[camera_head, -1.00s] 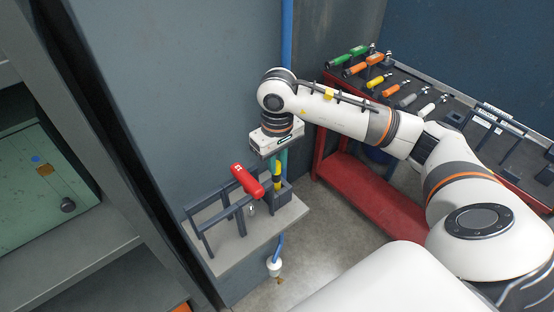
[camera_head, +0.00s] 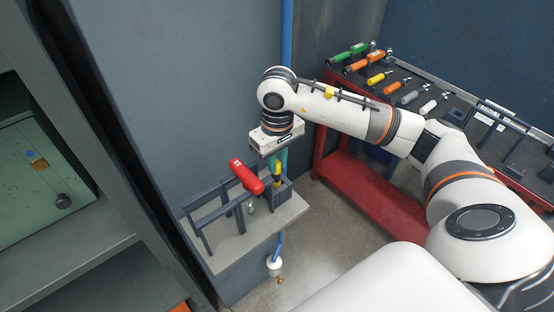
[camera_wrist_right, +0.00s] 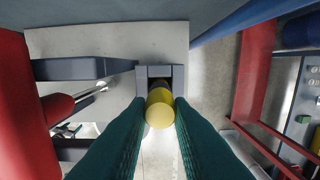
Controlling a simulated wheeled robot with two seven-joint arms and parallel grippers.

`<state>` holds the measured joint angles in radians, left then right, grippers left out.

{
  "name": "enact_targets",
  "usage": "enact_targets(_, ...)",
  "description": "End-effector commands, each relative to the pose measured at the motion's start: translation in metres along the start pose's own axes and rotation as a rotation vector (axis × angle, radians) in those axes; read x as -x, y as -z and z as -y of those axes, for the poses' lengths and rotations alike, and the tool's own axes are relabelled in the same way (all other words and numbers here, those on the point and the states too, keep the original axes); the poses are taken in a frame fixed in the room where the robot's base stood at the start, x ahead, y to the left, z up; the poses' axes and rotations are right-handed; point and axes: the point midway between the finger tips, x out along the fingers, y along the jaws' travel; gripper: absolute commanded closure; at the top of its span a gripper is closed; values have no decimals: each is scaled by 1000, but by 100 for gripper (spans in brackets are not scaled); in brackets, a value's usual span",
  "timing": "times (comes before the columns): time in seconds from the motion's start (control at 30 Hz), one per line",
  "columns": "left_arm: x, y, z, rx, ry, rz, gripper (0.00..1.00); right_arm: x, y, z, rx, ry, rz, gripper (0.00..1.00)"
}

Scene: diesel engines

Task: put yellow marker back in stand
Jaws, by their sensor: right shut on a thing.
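The yellow marker (camera_head: 277,172) is upright at the square grey stand (camera_head: 279,190) on the right of the small wall shelf. My right gripper (camera_head: 277,158) is directly above the stand, pointing down, shut on the marker's upper part. In the right wrist view the marker's round yellow end (camera_wrist_right: 159,112) is between the green fingers (camera_wrist_right: 158,128). Its lower part goes into the square opening of the stand (camera_wrist_right: 152,72); how deep it sits I cannot tell. My left gripper is not in view.
A red-handled tool (camera_head: 246,177) lies on a grey rack (camera_head: 222,208) just left of the stand. The light shelf (camera_head: 232,247) bears both. A blue pipe (camera_head: 287,35) runs behind my wrist. A red tool cart (camera_head: 372,197) stands at right.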

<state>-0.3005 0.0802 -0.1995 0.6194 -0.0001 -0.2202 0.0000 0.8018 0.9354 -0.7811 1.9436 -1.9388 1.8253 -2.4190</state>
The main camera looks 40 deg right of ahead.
Motion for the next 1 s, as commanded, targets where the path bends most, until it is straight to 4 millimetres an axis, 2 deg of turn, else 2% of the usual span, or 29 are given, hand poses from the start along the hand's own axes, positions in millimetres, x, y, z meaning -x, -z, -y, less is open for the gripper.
enact_targets(0.37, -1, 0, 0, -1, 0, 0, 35, -1, 0, 0, 0, 0, 1, 100)
enact_targets(0.4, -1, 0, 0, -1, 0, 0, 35, -1, 0, 0, 0, 0, 1, 74)
enact_targets(0.5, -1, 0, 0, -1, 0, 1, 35, -1, 0, 0, 0, 0, 1, 58)
enact_targets(0.53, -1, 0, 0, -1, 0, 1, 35, -1, 0, 0, 0, 0, 1, 55)
enact_targets(0.7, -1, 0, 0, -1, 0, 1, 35, -1, 0, 0, 0, 0, 1, 55)
enact_targets(0.73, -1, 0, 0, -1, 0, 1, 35, -1, 0, 0, 0, 0, 0, 54)
enact_targets(0.83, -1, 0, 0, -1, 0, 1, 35, -1, 0, 0, 0, 0, 0, 37)
enact_targets(0.87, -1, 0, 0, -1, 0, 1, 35, -1, 0, 0, 0, 0, 0, 35)
enact_targets(1.0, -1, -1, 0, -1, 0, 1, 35, -1, 0, 0, 1, 0, 0, 35)
